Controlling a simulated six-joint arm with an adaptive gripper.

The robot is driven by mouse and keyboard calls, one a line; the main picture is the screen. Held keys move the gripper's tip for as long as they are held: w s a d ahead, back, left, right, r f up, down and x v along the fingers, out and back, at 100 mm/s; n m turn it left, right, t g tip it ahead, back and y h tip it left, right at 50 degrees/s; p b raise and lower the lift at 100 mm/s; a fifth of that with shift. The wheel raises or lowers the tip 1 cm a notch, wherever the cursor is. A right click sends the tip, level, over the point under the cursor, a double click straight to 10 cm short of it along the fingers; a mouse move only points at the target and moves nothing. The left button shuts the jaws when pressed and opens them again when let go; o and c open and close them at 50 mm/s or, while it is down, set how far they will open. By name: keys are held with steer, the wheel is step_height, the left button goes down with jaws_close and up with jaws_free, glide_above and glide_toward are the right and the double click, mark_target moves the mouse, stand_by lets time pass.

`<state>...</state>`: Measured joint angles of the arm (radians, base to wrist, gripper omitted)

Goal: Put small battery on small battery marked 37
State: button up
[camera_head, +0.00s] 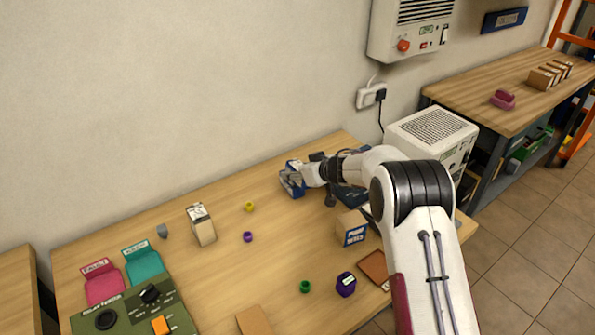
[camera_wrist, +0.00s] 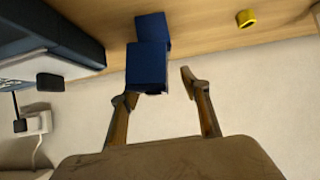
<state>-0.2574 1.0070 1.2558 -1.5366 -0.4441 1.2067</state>
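Two small blue batteries stand close together at the back of the table; in the head view they show as a blue-and-white pair (camera_head: 292,180) partly covered by my gripper. In the wrist view one blue battery (camera_wrist: 147,62) is nearer me and the other (camera_wrist: 153,27) lies just beyond it. No number 37 is readable. My gripper (camera_head: 312,172) is beside the pair, to its right in the head view. In the wrist view my gripper (camera_wrist: 158,88) has its fingers apart. The nearer battery overlaps the left fingertip, with a gap to the right finger; contact is unclear.
A dark blue block (camera_head: 352,196) is right of my gripper. A cream box (camera_head: 202,227), yellow ring (camera_head: 249,207), purple ring (camera_head: 247,237) and cardboard box (camera_head: 353,230) stand nearby. A tester panel (camera_head: 130,314) and pink (camera_head: 103,288) and teal (camera_head: 144,266) trays are front left.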

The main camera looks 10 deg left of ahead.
steer(key=shift+r, duration=0.4)
steer(key=v, duration=1.2)
stand_by(0.7)
steer(key=shift+r, duration=0.1)
